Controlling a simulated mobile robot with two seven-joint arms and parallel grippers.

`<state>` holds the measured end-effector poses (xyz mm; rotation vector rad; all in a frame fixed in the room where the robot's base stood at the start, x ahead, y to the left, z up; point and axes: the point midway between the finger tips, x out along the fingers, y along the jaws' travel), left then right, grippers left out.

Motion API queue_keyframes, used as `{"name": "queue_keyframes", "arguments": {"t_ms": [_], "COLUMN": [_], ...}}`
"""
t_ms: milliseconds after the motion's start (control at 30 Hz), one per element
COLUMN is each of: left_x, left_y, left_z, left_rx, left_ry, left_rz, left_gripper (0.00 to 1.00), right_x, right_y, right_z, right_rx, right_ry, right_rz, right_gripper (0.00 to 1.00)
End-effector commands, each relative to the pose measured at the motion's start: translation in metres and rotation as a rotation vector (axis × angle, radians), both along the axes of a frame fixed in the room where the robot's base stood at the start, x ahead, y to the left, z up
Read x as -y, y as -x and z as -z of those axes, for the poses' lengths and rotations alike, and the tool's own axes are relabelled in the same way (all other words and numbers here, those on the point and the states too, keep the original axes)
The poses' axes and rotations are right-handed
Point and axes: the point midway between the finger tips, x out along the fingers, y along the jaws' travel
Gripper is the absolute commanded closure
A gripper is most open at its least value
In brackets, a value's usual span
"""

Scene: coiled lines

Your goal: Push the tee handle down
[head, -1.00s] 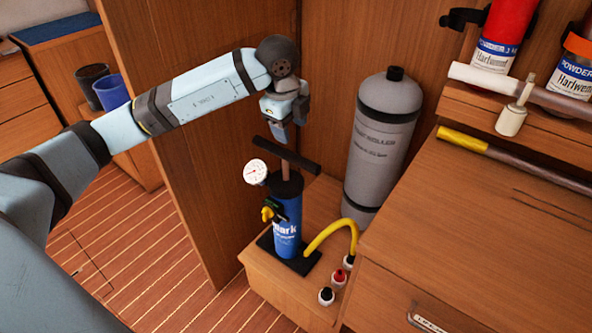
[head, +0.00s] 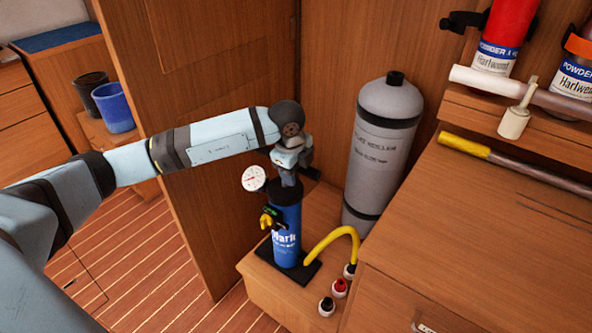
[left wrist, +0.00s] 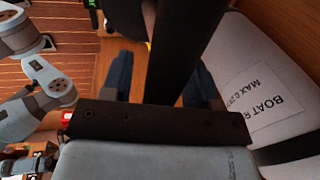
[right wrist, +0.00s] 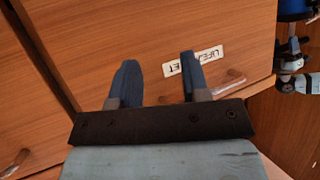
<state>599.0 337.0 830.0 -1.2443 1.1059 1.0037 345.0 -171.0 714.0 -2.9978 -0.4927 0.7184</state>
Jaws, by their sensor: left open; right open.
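The blue hand pump (head: 286,235) stands upright on its dark foot on a low wooden box. Its dark tee handle (head: 312,173) is low, just above the pump's top, and mostly hidden by my left gripper (head: 288,180). In the left wrist view the dark handle bar (left wrist: 185,45) runs between the open blue fingers of my left gripper (left wrist: 162,82); I cannot tell whether they touch it. My right gripper (right wrist: 157,80) is open and empty in front of a wooden cabinet front, out of the head view.
A white gauge (head: 255,179) sits beside the pump top. A yellow hose (head: 335,233) curves from its foot towards small capped fittings (head: 339,287). A grey cylinder (head: 380,150) stands close behind on the right. A wooden panel (head: 215,130) rises behind my left arm.

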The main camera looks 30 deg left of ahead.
Motion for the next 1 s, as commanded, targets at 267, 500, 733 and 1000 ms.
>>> {"name": "queue_keyframes", "arguments": {"t_ms": [267,500,733,1000], "left_x": [0.000,0.000,0.000,0.000], "left_y": [0.000,0.000,0.000,0.001], "left_z": [0.000,0.000,0.032,0.040], "left_rx": [0.000,0.000,-0.002,-0.004], "left_ry": [0.000,0.000,0.000,-0.001], "left_rz": [0.000,0.000,-0.001,0.000], "left_gripper": [0.73,1.00,1.00,1.00], "right_x": [0.001,0.001,-0.002,-0.006], "right_y": [0.001,0.001,-0.001,-0.009], "right_z": [0.003,0.006,0.010,-0.013], "right_rx": [-0.006,-0.008,0.017,0.078], "right_ry": [0.004,0.006,-0.017,-0.037], "right_rz": [-0.002,0.000,-0.002,-0.011], "right_gripper": [0.57,0.57,0.57,0.57]}}
